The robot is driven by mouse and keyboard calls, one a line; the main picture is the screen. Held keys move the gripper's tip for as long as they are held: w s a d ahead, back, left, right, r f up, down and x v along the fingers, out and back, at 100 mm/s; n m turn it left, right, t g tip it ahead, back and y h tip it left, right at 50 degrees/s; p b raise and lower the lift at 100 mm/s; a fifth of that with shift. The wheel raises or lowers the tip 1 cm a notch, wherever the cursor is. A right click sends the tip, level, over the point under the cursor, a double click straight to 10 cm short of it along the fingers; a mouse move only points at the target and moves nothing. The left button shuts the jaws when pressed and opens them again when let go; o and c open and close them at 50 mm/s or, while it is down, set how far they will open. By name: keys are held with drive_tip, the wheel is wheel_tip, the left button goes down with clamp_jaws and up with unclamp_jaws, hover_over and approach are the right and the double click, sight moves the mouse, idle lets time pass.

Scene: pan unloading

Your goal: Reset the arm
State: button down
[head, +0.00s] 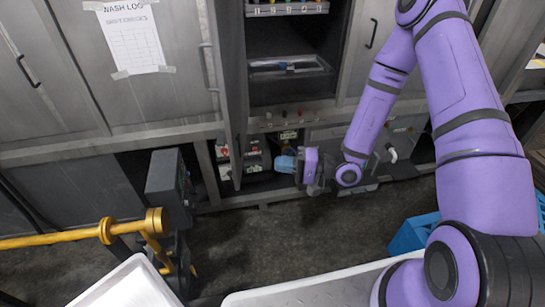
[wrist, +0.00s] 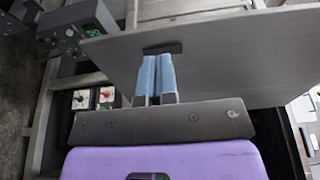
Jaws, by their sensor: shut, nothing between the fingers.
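My gripper (head: 284,163) is low in front of the grey cabinets in the head view, just right of an open cabinet door (head: 232,85) seen nearly edge-on. Its blue fingers point left. In the wrist view my gripper (wrist: 155,78) has its two blue fingers side by side and shut, with nothing between them. A broad grey panel (wrist: 230,65) lies ahead of the fingers, with a dark handle-like strip (wrist: 163,48) at the fingertips. I cannot tell whether they touch. My purple arm reaches down from the right.
An open compartment (head: 292,70) holds a rack. A lower bay (head: 258,155) holds small coloured parts. A yellow rail (head: 80,237) and dark post (head: 168,185) stand left. A blue crate (head: 408,236) and white tray edge (head: 300,290) are in front. Dark floor (head: 270,235) between is clear.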

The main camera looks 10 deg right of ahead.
drive_tip(key=shift+s+d, duration=0.3)
drive_tip(key=shift+s, duration=0.15)
drive_tip(key=s+d+r+n+g+h, duration=0.1)
drive_tip(key=s+r+n+g+h, duration=0.3)
drive_tip(key=r, duration=0.5)
drive_tip(key=s+d+r+n+g+h, duration=0.25)
drive_tip(key=s+r+g, duration=0.25)
drive_tip(key=r, duration=0.5)
drive_tip(key=s+d+r+m+t+h, duration=0.3)
drive_tip(key=s+d+r+t+h, duration=0.5)
drive_tip(key=r, duration=0.8)
drive_tip(key=s+d+h, duration=0.2)
drive_tip(key=s+d, duration=0.2)
drive_tip(key=shift+d+r+t+h, duration=0.2)
drive_tip(key=shift+r+t+h, duration=0.1)
drive_tip(key=shift+t+h, duration=0.1)
